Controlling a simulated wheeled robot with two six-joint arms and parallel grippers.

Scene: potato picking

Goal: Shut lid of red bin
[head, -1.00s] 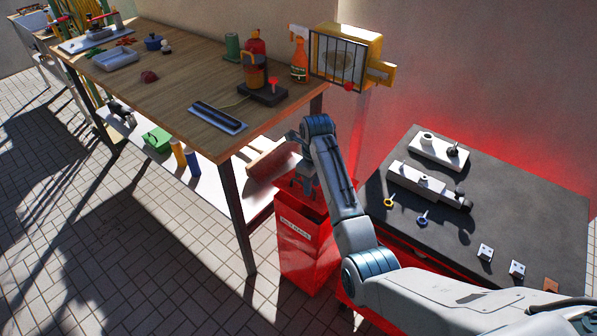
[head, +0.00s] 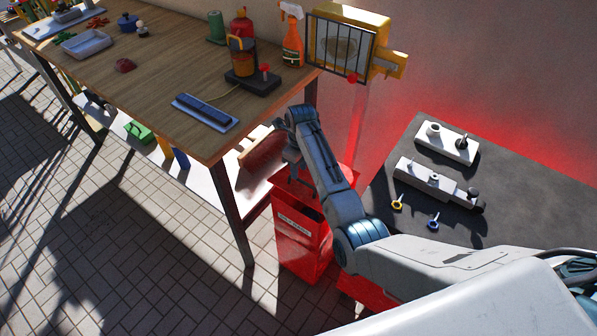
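The red bin (head: 302,246) stands on the tiled floor between the wooden workbench and the dark-topped red cabinet. It has a white label on its front, and its dark opening shows at the top. A red panel shows behind the opening, partly covered by my arm; I cannot tell whether it is the raised lid. My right gripper (head: 294,168) hangs down over the back of the bin's opening. Its fingers are small and dark, partly hidden by my forearm, so I cannot see whether they are open or touch the bin. My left gripper is out of view.
The workbench (head: 150,90) stands left of the bin, its leg close by. It carries a spray bottle (head: 292,36) and a grey tray (head: 87,43). The cabinet top (head: 510,215) on the right holds metal parts. Floor at lower left is clear.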

